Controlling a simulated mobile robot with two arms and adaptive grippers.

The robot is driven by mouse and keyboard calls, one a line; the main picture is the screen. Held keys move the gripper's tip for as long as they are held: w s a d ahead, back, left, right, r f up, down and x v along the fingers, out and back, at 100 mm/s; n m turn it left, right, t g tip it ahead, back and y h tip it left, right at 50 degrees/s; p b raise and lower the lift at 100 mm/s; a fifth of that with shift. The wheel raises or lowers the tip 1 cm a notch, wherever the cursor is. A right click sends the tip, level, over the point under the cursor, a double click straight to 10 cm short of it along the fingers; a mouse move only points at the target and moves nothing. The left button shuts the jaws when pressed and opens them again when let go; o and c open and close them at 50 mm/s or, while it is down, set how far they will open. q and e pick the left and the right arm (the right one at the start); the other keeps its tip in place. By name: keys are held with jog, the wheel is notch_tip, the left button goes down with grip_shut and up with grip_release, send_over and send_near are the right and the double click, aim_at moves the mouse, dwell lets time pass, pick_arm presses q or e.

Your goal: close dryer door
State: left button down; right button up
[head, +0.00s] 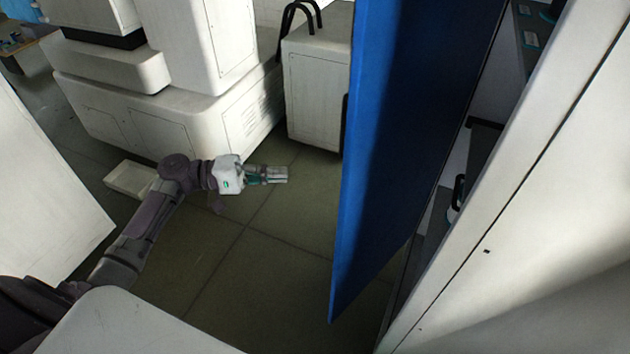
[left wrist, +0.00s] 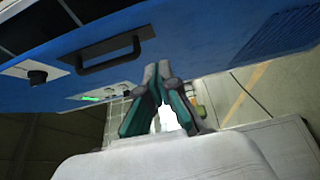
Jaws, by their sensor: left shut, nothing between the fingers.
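The dryer door (head: 385,150) appears to be the tall blue panel standing open beside the white cabinet (head: 560,150) on the right in the head view. My left gripper (head: 280,174) is left of the panel, with a visible gap between them and its fingers pointing towards it. In the left wrist view a blue panel (left wrist: 205,40), seemingly the same door, fills the area beyond my left gripper (left wrist: 163,68). The panel carries a black bar handle (left wrist: 108,50), a dark knob (left wrist: 37,77) and a dark vent grille (left wrist: 282,35). The left fingers are shut and empty. My right gripper is out of view.
A large white machine (head: 150,95) stands at the back left, with a white box unit (head: 318,85) beside it. A shallow white tray (head: 130,180) lies on the floor behind my left arm. The tiled floor (head: 265,260) between my arm and the blue panel is clear.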

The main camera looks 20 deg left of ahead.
pick_arm(q)
jog(key=s+d+p+x, duration=0.1)
jog(key=p+x, duration=0.3)
jog(key=x, duration=0.8)
jog(key=shift+s+d, duration=0.15)
jog(key=shift+s, duration=0.6)
